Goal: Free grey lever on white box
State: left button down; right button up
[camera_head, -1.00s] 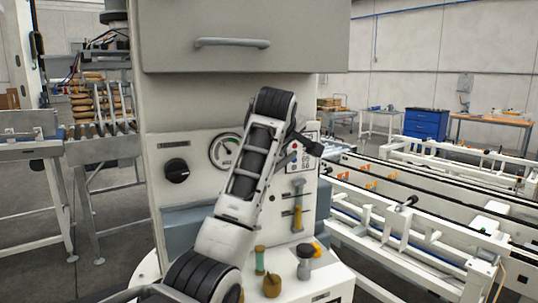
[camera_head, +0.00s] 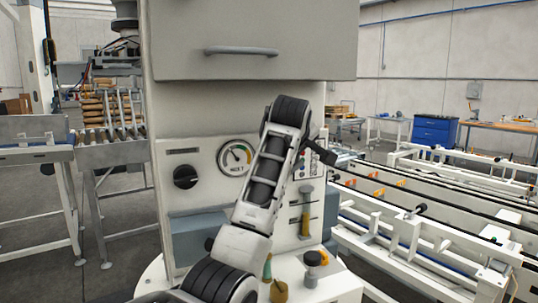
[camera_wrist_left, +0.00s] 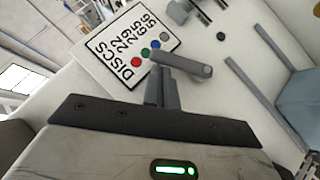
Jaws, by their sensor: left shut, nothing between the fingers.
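The white box (camera_head: 215,115) is a tall machine housing with a dial, a black knob and a panel of coloured dots. In the left wrist view a grey lever (camera_wrist_left: 192,65) with a rounded end lies across the lower edge of the white label with coloured dots. My left gripper (camera_wrist_left: 161,70) is shut and empty, its fingertips at the lever's left end; I cannot tell if they touch it. In the head view my left gripper (camera_head: 320,152) is in front of the dot panel and hides the lever there. My right gripper is not in view.
A black knob (camera_head: 185,176) and a round gauge (camera_head: 236,157) sit left of my arm. A yellow tube (camera_head: 305,218) is on the box front below the gripper. A dark-topped knob (camera_head: 312,260) stands on the ledge. White conveyor rails (camera_head: 420,225) run along the right.

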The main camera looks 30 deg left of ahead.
pick_arm(q)
jog(key=a+r+b+v, duration=0.1)
jog(key=v, duration=0.5)
jog(key=w+r+b+v, duration=0.1)
jog(key=v, duration=0.5)
jog(key=shift+s+a+r, duration=0.25)
jog(key=shift+r, duration=0.1)
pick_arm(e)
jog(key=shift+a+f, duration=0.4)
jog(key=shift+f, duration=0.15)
